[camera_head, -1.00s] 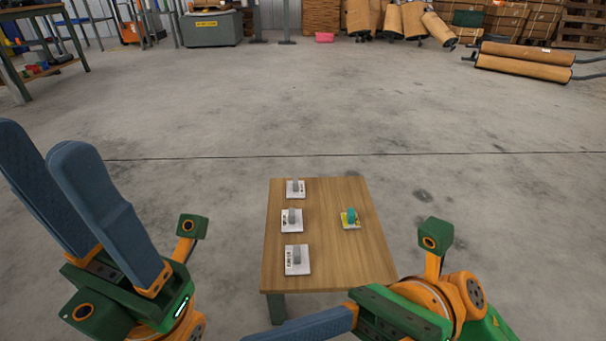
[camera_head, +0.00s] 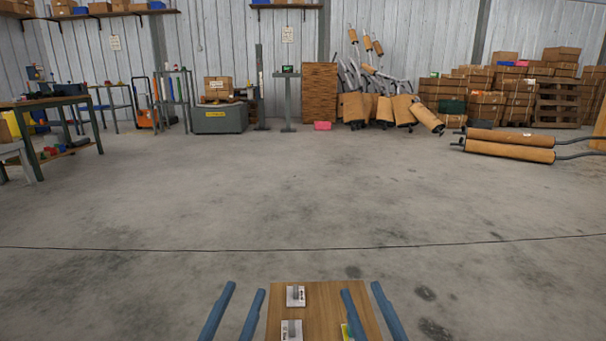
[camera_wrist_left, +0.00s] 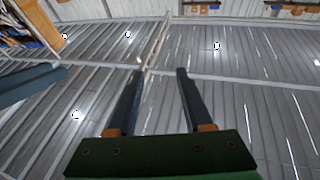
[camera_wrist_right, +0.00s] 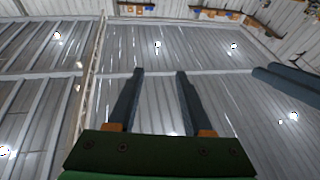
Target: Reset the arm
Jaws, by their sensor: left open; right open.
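My left gripper (camera_head: 237,312) shows at the bottom of the head view, left of the small wooden table, with its two blue fingers apart and nothing between them. My right gripper (camera_head: 368,310) shows at the table's right side, fingers apart, one of them in front of the table. In the left wrist view the left gripper's fingers (camera_wrist_left: 156,98) are spread and empty against the roof. In the right wrist view the right gripper's fingers (camera_wrist_right: 156,98) are also spread and empty. Both wrist cameras look toward the corrugated ceiling.
Open concrete floor lies beyond. Mufflers (camera_head: 508,147), boxes (camera_head: 497,108) and a workbench (camera_head: 45,103) stand far off.

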